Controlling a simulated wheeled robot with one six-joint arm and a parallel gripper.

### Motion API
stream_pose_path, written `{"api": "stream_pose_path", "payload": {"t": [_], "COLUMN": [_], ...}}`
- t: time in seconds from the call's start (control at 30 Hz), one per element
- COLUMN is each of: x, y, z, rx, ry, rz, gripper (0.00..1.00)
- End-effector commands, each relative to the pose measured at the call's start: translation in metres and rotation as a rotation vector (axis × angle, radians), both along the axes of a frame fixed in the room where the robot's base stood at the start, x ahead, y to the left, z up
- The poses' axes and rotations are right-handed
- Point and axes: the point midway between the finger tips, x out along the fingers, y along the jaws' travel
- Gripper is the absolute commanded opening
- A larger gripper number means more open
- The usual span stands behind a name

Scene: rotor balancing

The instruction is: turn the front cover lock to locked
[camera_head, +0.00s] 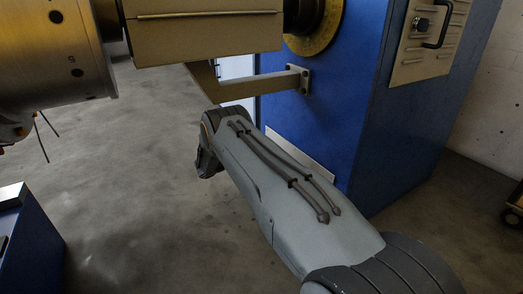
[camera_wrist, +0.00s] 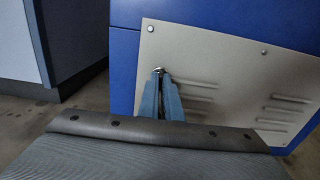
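The front cover (camera_wrist: 225,80) is a light grey panel with louvres and screws on the blue cabinet, seen tilted in the wrist view. My gripper (camera_wrist: 160,75) reaches up to the cover's left part, its two blue fingers close together with a narrow gap. A small shiny metal piece, the front cover lock (camera_wrist: 159,70), shows at the fingertips. The fingers appear closed on it and hide most of it, so its turned position cannot be read. In the head view only a pale edge of the cover (camera_head: 300,150) shows beyond my arm, and the gripper's fingers are hidden.
A side panel (camera_head: 430,45) carries a black handle. A large metal rotor (camera_head: 50,45) hangs at upper left.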

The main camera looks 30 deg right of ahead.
Motion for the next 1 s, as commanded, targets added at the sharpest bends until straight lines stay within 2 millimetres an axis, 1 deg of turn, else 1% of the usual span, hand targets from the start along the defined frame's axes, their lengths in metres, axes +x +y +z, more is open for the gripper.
{"api": "stream_pose_path", "payload": {"t": [0.13,0.2,0.27,0.53,0.63,0.77,1.0], "x": [0.0,0.0,0.0,0.0,0.0,-0.001,-0.002], "y": [0.0,0.0,0.0,0.0,0.005,0.021,0.06], "z": [-0.001,-0.001,0.0,0.0,0.0,0.002,0.001], "rx": [0.001,0.001,0.001,0.0,0.0,-0.001,0.0], "ry": [0.001,0.001,0.001,0.0,0.0,0.0,0.001], "rz": [0.0,0.0,0.0,0.0,0.002,0.003,0.002], "gripper": [0.0,0.13,0.23,0.23,0.23,0.23,0.23]}}
